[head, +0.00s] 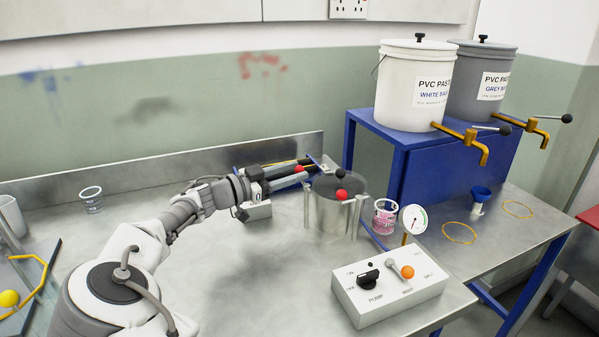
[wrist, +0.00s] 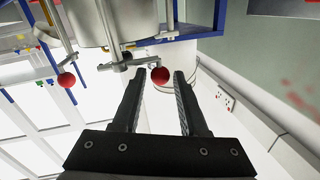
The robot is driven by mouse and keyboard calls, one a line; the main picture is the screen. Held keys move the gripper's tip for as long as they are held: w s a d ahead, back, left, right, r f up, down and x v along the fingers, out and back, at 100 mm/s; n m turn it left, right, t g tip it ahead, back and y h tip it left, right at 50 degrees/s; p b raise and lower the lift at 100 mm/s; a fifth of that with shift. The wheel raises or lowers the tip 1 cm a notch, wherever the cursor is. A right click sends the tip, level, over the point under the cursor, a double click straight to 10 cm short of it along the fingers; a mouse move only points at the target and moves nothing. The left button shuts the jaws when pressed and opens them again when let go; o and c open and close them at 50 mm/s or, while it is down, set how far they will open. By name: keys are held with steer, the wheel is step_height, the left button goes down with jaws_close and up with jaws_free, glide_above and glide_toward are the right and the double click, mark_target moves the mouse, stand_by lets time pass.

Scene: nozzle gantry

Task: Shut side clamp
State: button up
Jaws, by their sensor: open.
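A metal pot (head: 336,212) with a lid stands on the steel bench and has clamps with red ball ends. One red ball (head: 299,168) is by my gripper (head: 306,172). In the wrist view a red ball (wrist: 159,74) on a metal clamp arm (wrist: 128,64) lies just beyond and between the open fingertips (wrist: 160,76). I cannot tell whether the fingers touch it. A second red ball (head: 341,195) is at the pot's front; a ball on another rod (wrist: 66,79) shows at left in the wrist view. My gripper is open and empty, left of the pot.
A blue stand (head: 400,150) with paste buckets is behind at right. A clear cup (head: 91,200) is at left. The front bench middle is clear.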

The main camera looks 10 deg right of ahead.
steer(key=shift+x, duration=1.1)
jaws_close()
